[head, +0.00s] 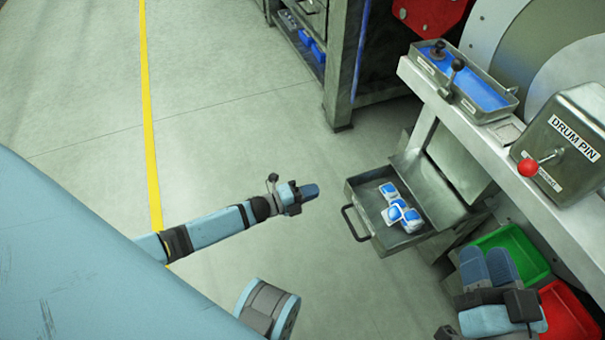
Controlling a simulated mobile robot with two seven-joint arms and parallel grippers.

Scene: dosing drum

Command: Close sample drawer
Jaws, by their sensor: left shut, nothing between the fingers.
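The sample drawer (382,242) is a grey metal tray pulled out from under the bench on the right. Its dark handle (347,226) faces left, and several blue and white sample packs (397,208) lie inside. My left gripper (314,191) is shut and empty, to the left of the drawer and apart from its handle. My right gripper (488,262) is at the lower right, beside the bins under the bench. Its two blue fingers show side by side with a narrow gap, and I see nothing between them.
The bench edge (530,200) runs above the drawer, carrying a blue-lined tray (468,80) with levers and a DRUM PIN box (565,140) with a red knob. A green bin (516,247) and red bin (568,315) sit lower right. The floor left of the drawer is clear.

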